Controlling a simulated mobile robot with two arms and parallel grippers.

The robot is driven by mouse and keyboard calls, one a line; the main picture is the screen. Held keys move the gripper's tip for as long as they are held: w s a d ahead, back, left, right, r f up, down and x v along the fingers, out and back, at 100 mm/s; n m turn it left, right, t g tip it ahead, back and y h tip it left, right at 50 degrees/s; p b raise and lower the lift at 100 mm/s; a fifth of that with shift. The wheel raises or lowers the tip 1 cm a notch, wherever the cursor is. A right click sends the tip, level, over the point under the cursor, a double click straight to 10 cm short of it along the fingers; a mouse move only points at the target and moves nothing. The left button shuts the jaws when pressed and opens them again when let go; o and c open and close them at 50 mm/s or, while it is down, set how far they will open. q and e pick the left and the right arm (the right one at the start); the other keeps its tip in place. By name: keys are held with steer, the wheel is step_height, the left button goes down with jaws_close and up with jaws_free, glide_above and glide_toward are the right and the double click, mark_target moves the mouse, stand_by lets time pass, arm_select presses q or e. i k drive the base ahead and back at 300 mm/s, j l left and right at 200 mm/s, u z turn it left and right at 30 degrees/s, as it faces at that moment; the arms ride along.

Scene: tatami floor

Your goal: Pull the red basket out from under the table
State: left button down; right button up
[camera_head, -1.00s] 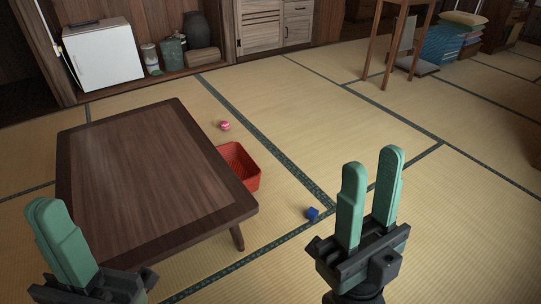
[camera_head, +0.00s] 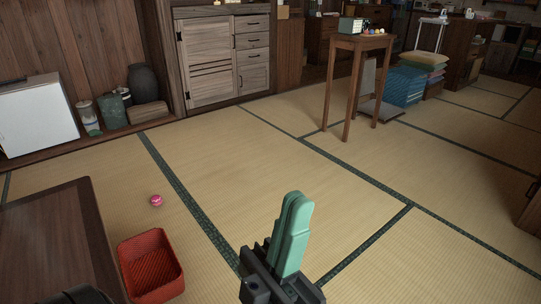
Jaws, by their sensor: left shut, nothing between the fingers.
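The red basket (camera_head: 151,266) stands on the tatami at the lower left, right beside the table's right edge. Its inside looks empty. Its lower end is close to the bottom of the picture, and I cannot tell whether any of it is still under the table. The dark brown low table (camera_head: 48,245) is cut off by the left and bottom edges. My left gripper (camera_head: 295,205) is at the lower middle, right of the basket and apart from it. Its green fingers are together, pointing up, with nothing between them. My right gripper is out of view.
A pink ball (camera_head: 156,200) lies on the floor beyond the basket. A tall wooden table (camera_head: 361,44) stands at the back right, with stacked cushions (camera_head: 422,62) beyond it. A white cabinet (camera_head: 37,115) is at the far left. The middle tatami is open.

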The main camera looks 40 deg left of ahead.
mark_target(152, 273)
steer(key=i+l+z, duration=0.1)
steer(key=i, duration=0.95)
steer(key=i+j+u, duration=0.15)
steer(key=u, duration=0.25)
steer(key=i+u, duration=0.8)
steer(key=i+l+u, duration=0.15)
steer(key=u, duration=0.25)
steer(key=i+l+u, duration=0.25)
steer(key=u, duration=0.15)
steer(key=i+j+u, duration=0.2)
steer(key=u, duration=0.2)
steer(key=i+j+u, duration=0.1)
steer(key=u, duration=0.3)
steer(key=i+u, duration=0.6)
steer(key=u, duration=0.2)
